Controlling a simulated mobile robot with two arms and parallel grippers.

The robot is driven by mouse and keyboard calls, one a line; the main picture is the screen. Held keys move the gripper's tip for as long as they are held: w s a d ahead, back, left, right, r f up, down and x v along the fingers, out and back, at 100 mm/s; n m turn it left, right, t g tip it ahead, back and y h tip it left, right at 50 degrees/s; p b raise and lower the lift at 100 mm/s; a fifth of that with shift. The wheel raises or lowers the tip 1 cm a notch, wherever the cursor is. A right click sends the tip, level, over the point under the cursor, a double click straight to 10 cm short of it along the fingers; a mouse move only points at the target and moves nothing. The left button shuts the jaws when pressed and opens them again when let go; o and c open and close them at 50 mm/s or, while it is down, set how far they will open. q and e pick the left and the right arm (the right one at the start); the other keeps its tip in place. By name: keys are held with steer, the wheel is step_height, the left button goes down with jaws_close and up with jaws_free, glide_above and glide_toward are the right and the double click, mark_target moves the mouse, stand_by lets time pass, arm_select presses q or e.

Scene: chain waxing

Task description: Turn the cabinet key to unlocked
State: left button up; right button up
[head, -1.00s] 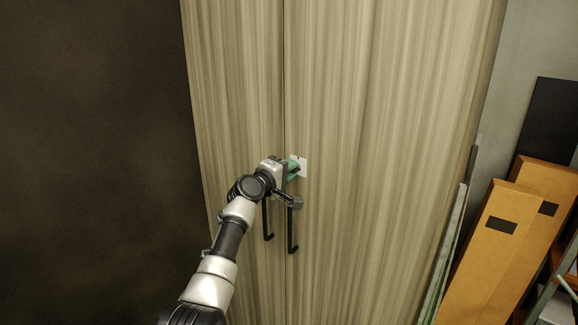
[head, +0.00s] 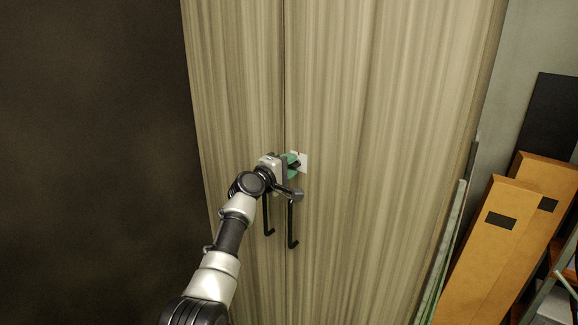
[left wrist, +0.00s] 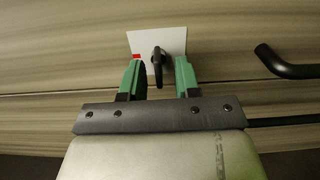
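The dark cabinet key (left wrist: 158,64) stands out from a white plate (left wrist: 168,40) with a red mark at its left edge in the left wrist view. The plate also shows on the cabinet door in the head view (head: 303,162). My left gripper (left wrist: 159,75) has its two green fingers apart, one on each side of the key, with a visible gap to it on both sides. In the head view the left gripper (head: 293,165) is right at the plate and hides the key there. My right gripper is not in view.
The tall wood-grained cabinet (head: 370,150) has closed doors. Two black bar handles hang below my gripper, the right one (head: 291,225) close under it; a handle end (left wrist: 285,65) shows in the left wrist view. Orange-brown boxes (head: 490,255) lean at the right.

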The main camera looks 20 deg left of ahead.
arm_select(q)
steer(key=b+v, duration=0.2)
steer(key=v, duration=0.8)
steer(key=shift+s, duration=0.4)
steer(key=shift+a, duration=0.15)
